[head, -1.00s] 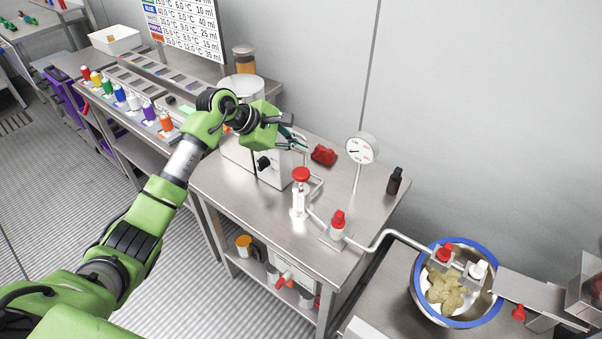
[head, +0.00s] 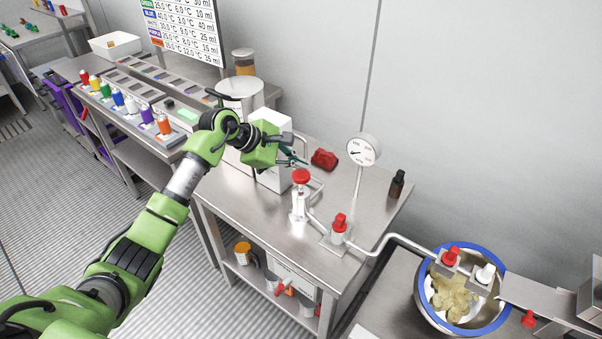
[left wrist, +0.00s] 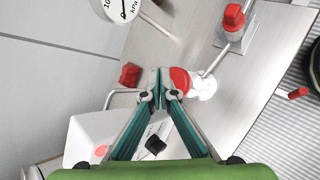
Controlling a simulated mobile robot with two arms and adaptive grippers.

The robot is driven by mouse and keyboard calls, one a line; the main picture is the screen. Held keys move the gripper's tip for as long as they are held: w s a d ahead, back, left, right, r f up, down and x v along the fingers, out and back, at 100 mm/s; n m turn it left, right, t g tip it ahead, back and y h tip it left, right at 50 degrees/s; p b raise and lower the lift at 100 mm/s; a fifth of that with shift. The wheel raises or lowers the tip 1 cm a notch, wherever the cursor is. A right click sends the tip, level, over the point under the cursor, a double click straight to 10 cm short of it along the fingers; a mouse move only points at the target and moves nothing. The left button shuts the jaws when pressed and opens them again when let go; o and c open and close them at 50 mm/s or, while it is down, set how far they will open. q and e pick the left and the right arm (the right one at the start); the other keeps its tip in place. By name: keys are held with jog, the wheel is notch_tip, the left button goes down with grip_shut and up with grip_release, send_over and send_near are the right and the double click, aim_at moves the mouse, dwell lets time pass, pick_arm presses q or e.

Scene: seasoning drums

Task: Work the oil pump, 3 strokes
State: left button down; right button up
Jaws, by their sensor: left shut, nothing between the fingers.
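The oil pump (head: 300,203) is a white and metal body with a red knob on top, standing on the steel table (head: 230,200). Its red knob (left wrist: 181,80) shows in the left wrist view just beyond my fingertips, partly covered by one of them. My left gripper (head: 303,161) is shut and empty, with teal fingers, behind and above the knob in the head view. It also shows in the left wrist view (left wrist: 160,92). I cannot tell whether the fingertips touch the knob. My right gripper is in neither view.
A red-handled valve (head: 339,229) stands right of the pump on a pipe leading to a blue-rimmed bowl (head: 508,280) with chips. A round gauge (head: 363,150), a red object (head: 324,159) and a dark bottle (head: 397,184) are at the back. The table front is clear.

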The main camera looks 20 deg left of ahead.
aim_at(299, 174)
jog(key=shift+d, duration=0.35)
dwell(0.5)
pick_arm(q)
jog(key=shift+f+b, duration=0.45)
jog(key=shift+b, duration=0.2)
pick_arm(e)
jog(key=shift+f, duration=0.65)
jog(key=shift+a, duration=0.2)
pick_arm(q)
jog(key=shift+s+f+b, duration=0.1)
jog(key=shift+f+b, duration=1.6)
jog(key=shift+f, duration=0.05)
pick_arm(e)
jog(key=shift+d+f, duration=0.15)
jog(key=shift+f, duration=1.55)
pick_arm(q)
jog(key=shift+r, duration=0.2)
jog(key=shift+a+r+p, duration=0.1)
jog(key=shift+r+p, duration=0.65)
jog(key=shift+r, duration=1.2)
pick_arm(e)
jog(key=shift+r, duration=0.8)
